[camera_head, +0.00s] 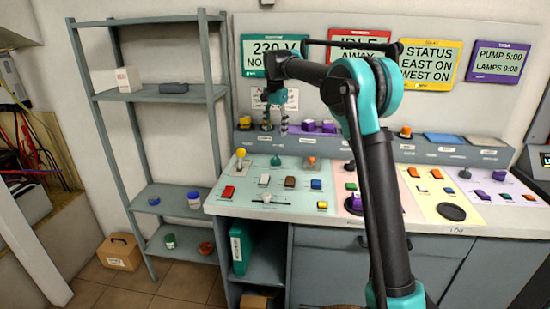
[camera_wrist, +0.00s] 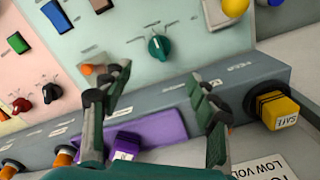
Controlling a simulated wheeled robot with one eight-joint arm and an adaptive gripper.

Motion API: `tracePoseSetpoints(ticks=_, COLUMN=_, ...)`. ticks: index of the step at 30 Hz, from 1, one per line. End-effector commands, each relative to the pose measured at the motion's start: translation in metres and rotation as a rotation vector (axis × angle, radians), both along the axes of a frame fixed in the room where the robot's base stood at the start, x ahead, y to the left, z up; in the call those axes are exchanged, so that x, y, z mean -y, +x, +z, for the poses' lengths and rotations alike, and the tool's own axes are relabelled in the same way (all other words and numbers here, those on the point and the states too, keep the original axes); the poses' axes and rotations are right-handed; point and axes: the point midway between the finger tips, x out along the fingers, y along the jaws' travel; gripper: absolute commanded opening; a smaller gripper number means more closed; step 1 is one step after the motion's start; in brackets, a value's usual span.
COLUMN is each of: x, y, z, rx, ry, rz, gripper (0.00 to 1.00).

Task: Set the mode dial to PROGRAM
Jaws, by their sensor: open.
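A round teal-green dial with a pointer (camera_wrist: 159,46) sits on the pale green panel in the wrist view, with small lettering around it that I cannot read. It is likely the same dial as the dark green one (camera_head: 275,160) in the head view; I cannot confirm that it is the mode dial. My gripper (camera_head: 276,127) is open and empty above the back edge of the console. In the wrist view its two fingers (camera_wrist: 153,93) stand apart, over the grey ledge and short of the dial. Nothing is between the fingertips.
A grey shelf (camera_head: 180,93) stands left of the console.

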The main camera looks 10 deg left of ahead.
Motion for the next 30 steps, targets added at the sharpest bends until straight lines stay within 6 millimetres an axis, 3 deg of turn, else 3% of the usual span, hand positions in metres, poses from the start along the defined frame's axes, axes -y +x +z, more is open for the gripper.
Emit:
tracePoseSetpoints(ticks=12, x=0.0, y=0.0, z=-0.084, rx=0.0, ry=0.0, rz=0.001, gripper=0.6)
tracePoseSetpoints(ticks=18, x=0.0, y=0.0, z=-0.114, rx=0.0, ry=0.0, rz=0.001, gripper=0.6)
tracePoseSetpoints(ticks=24, x=0.0, y=0.0, z=-0.129, rx=0.0, ry=0.0, rz=0.001, gripper=0.6)
tracePoseSetpoints(ticks=30, x=0.001, y=0.0, z=-0.131, rx=0.0, ry=0.0, rz=0.001, gripper=0.6)
